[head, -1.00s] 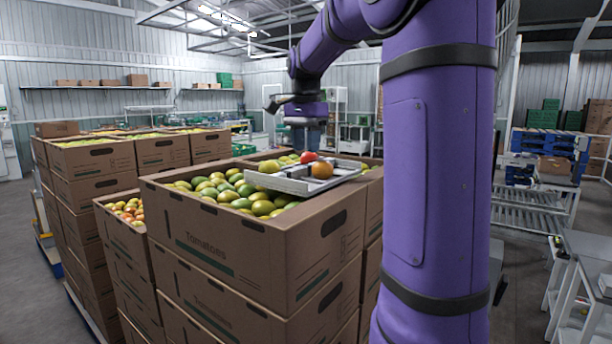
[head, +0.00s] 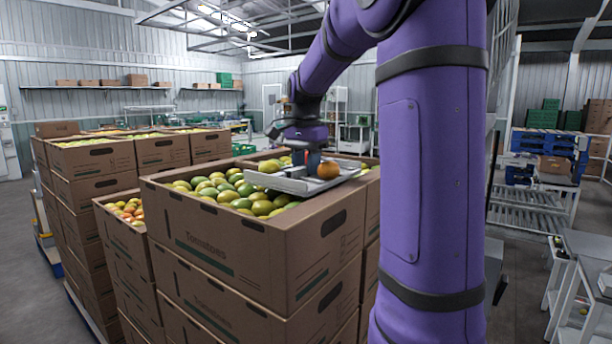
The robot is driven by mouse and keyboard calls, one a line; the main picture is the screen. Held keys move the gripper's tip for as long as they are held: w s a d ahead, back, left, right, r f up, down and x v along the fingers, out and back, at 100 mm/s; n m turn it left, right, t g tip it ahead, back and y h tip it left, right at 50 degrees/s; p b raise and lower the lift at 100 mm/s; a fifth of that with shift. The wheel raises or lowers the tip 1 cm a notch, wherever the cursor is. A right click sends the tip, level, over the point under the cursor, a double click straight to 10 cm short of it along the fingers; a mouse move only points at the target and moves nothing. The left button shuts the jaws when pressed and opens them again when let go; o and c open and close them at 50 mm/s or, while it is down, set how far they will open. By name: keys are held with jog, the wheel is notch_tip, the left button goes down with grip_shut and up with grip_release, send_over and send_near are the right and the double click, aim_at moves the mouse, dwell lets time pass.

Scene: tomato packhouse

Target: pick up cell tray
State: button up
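The cell tray (head: 292,186) is a shallow light-grey tray lying across the top of the front open carton of tomatoes. A yellow-green tomato (head: 269,166) sits at its left and an orange tomato (head: 328,170) at its right. My gripper (head: 306,168) points straight down at the middle of the tray, its fingertips low between the two tomatoes. I cannot tell whether the fingers are open or closed on a part of the tray. The red tomato seen earlier is mostly or wholly hidden behind the gripper.
The front carton (head: 235,243) tops a stack and is full of green and yellow tomatoes. More carton stacks (head: 92,160) stand at the left. A roller conveyor (head: 528,209) and a grey table (head: 590,247) are at the right. Grey floor shows between them.

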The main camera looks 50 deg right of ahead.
jog(key=shift+f, duration=0.2)
jog(key=shift+c, duration=0.5)
grip_shut()
jog(key=shift+r, duration=0.15)
